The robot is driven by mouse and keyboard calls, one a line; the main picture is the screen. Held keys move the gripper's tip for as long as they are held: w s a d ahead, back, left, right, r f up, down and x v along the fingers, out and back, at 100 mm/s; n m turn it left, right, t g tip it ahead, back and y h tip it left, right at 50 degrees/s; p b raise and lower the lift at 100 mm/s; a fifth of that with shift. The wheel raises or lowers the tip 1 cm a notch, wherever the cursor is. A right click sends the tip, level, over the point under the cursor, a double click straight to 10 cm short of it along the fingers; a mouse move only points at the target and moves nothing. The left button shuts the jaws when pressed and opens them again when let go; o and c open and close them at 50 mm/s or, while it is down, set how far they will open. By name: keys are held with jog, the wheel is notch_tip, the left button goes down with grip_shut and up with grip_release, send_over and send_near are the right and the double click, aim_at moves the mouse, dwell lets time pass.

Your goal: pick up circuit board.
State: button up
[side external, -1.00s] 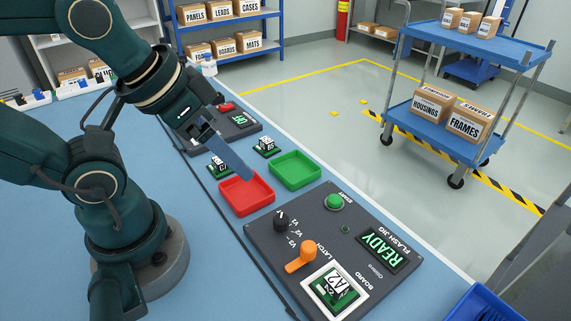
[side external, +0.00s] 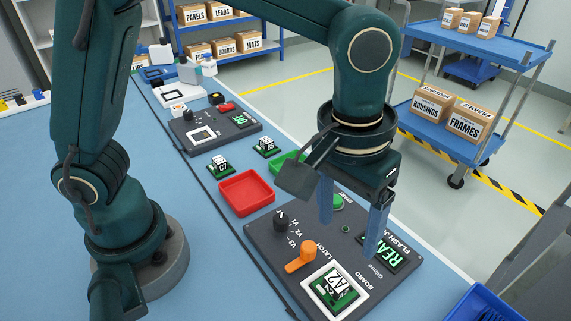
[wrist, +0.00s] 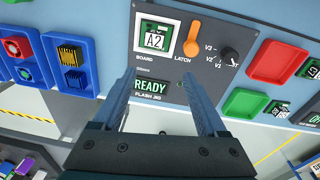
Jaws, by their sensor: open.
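A green circuit board (side external: 334,288) with a white block marked A2 sits in the white-framed board nest of the flash jig (side external: 262,238), in the lower right of the side view. It also shows at the top of the wrist view (wrist: 157,38). My gripper (side external: 348,238) is open and empty, fingers pointing down above the jig near its READY display. The board is apart from the fingers, ahead of them in the wrist view. The orange latch lever (side external: 300,257) is beside the board. Two other circuit boards, C7 (side external: 220,167) and B5 (side external: 267,147), stand farther back on the table.
A red tray (side external: 246,193) and a green tray (side external: 284,163), both empty where visible, lie behind the jig. A second dark jig (side external: 215,130) stands farther back. Blue bins (wrist: 72,65) sit beside the jig. The table left of the jig is clear.

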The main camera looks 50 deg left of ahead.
aim_at(337, 281)
jog(key=shift+m+g+y, duration=0.3)
jog(key=shift+m+g, duration=0.1)
jog(key=shift+m, duration=0.1)
jog(key=f, duration=0.1)
jog(key=s+d+f, duration=0.2)
jog(key=shift+f, duration=2.55)
grip_shut()
jog(key=shift+r, duration=0.1)
